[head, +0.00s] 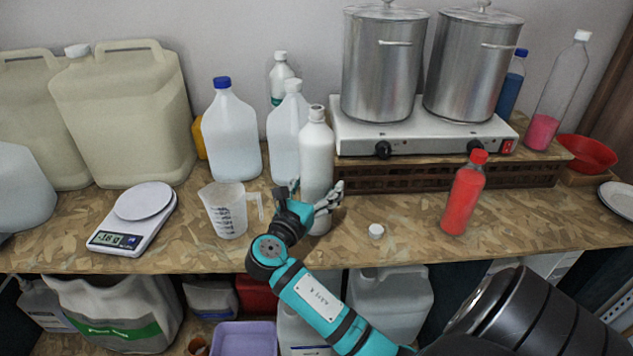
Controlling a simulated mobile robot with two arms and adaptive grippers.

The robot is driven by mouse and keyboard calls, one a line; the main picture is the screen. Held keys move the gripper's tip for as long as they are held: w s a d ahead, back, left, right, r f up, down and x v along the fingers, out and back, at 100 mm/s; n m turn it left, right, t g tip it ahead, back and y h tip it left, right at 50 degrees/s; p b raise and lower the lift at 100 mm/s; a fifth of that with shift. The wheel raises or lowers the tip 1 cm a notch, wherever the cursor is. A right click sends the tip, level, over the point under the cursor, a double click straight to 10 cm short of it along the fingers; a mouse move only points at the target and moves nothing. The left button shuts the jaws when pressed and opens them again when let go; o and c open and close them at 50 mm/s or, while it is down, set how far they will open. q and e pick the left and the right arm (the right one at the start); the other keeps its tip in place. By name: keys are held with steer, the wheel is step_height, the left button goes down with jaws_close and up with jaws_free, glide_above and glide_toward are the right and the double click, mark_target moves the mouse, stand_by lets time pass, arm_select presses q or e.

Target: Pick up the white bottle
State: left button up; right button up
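The white bottle (317,150) stands upright on the wooden worktop, near the middle and in front of other pale bottles. My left gripper is not in view.
A clear measuring jug (227,212) stands close left of my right gripper. Two translucent bottles (231,135) (287,134) stand behind. A loose white cap (376,231) and a red bottle (463,195) are to the right. A hotplate (425,135) carries two steel pots.

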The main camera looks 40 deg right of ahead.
mark_target(316, 175)
steer(key=c, duration=1.1)
steer(key=shift+r, duration=0.1)
steer(key=shift+c, duration=1.2)
steer(key=shift+r, duration=0.1)
steer(key=shift+w+r, duration=0.1)
steer(key=shift+r, duration=1.25)
steer(key=shift+a+r+b, duration=0.1)
steer(key=shift+r+b, duration=0.2)
steer(key=s+a, duration=0.3)
steer(key=s, duration=0.1)
steer(key=s+a+r+b, duration=0.1)
steer(key=s+a, duration=0.3)
steer(key=s+a+b, duration=0.1)
steer(key=s+a, duration=0.2)
steer(key=s, duration=0.1)
steer(key=shift+a+r, duration=0.15)
steer(key=shift+r, duration=0.1)
